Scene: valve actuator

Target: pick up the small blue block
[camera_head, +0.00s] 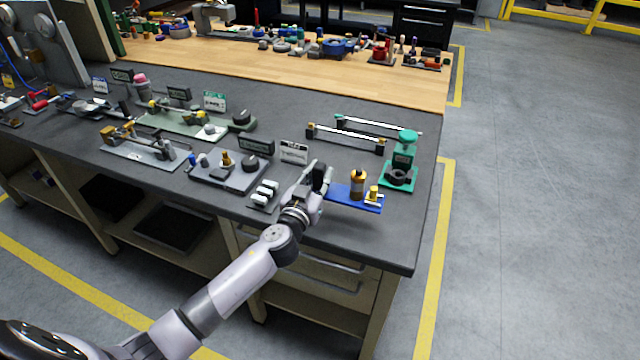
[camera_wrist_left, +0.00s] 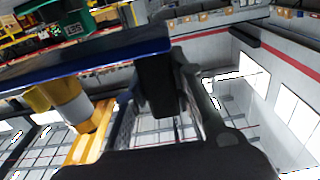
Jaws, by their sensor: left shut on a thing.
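My left gripper (camera_head: 322,180) is at the table's front right part, shut on the left end of a flat blue block (camera_head: 340,193). The blue block carries a brown bottle-like piece (camera_head: 358,184) and a small yellow fitting (camera_head: 374,194). In the left wrist view, the blue block (camera_wrist_left: 85,59) runs as a long blue edge to the dark fingers (camera_wrist_left: 160,75), with a yellow and grey piece (camera_wrist_left: 66,100) beside it. I cannot tell whether the block touches the table. A much smaller blue piece (camera_head: 193,159) stands on a grey fixture to the left. My right gripper is not in view.
A green press-like stand (camera_head: 403,158) is close right of the blue block. Two rail fixtures (camera_head: 345,138) lie behind it. White blocks (camera_head: 265,193) and a grey fixture plate (camera_head: 228,172) are left of my gripper. The dark table's (camera_head: 380,245) front right corner is bare.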

